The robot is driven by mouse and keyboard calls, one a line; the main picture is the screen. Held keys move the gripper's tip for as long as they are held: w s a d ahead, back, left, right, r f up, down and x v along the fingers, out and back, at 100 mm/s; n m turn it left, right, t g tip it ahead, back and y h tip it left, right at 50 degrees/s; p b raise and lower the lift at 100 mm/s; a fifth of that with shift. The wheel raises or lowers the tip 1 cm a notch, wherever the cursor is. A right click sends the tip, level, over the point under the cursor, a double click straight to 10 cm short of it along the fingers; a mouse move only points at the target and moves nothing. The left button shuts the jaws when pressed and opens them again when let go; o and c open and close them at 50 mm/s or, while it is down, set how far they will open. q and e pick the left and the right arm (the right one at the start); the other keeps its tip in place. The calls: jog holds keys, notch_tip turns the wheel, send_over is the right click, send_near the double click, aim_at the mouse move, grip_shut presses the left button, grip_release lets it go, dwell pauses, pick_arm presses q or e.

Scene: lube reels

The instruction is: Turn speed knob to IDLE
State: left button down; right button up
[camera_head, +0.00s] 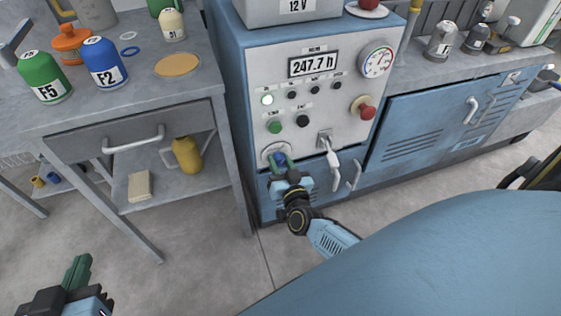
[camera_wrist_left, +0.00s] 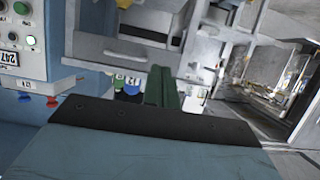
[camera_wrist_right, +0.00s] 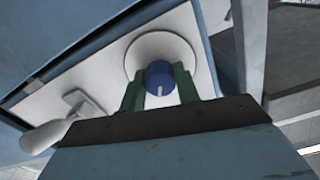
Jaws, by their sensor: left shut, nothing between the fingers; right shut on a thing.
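The speed knob (camera_wrist_right: 159,78) is a small blue knob with a white pointer mark, on a round pale dial plate (camera_wrist_right: 186,50) on the control panel. In the head view the knob (camera_head: 280,159) is at the panel's lower left, partly covered by my right gripper (camera_head: 279,163). In the right wrist view my right gripper's green fingers (camera_wrist_right: 159,92) are closed on either side of the knob. The dial's lettering cannot be read. My left gripper (camera_head: 80,270) is shut and empty, low at the left of the head view, away from the panel. Its fingers (camera_wrist_left: 162,86) show in the left wrist view.
Right of the knob is a lever handle (camera_head: 327,141). Above are a red stop button (camera_head: 363,107), green and black buttons, a lit lamp (camera_head: 267,99), a gauge (camera_head: 377,60) and a display (camera_head: 312,64) reading 247.7 h. A grey workbench (camera_head: 126,88) with bottles stands left.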

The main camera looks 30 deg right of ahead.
jog(key=shift+r+n+p, duration=0.1)
jog(key=shift+n+p, duration=0.9)
jog(key=shift+n, duration=0.1)
jog(key=n+p, duration=0.2)
jog(key=n, duration=0.1)
jog(key=shift+n, duration=1)
jog(key=shift+n+p, duration=0.55)
jog(key=shift+n, duration=0.65)
pick_arm(q)
jog(key=s+a+f+g+y, duration=0.1)
jog(key=s+a+f+g, duration=0.2)
jog(key=s+f+g, duration=0.2)
jog(key=s+a+f+g+y, duration=0.2)
jog(key=s+f+g, duration=0.3)
jog(key=f, duration=0.3)
jog(key=shift+s+a+f+n, duration=0.3)
jog(key=shift+s+a, duration=0.35)
jog(key=shift+a, duration=0.2)
pick_arm(e)
jog(key=shift+n, duration=0.8)
pick_arm(q)
jog(key=shift+f, duration=0.2)
pick_arm(e)
jog(key=shift+n, duration=0.3)
jog(key=o, duration=1)
jog(key=shift+c, duration=0.2)
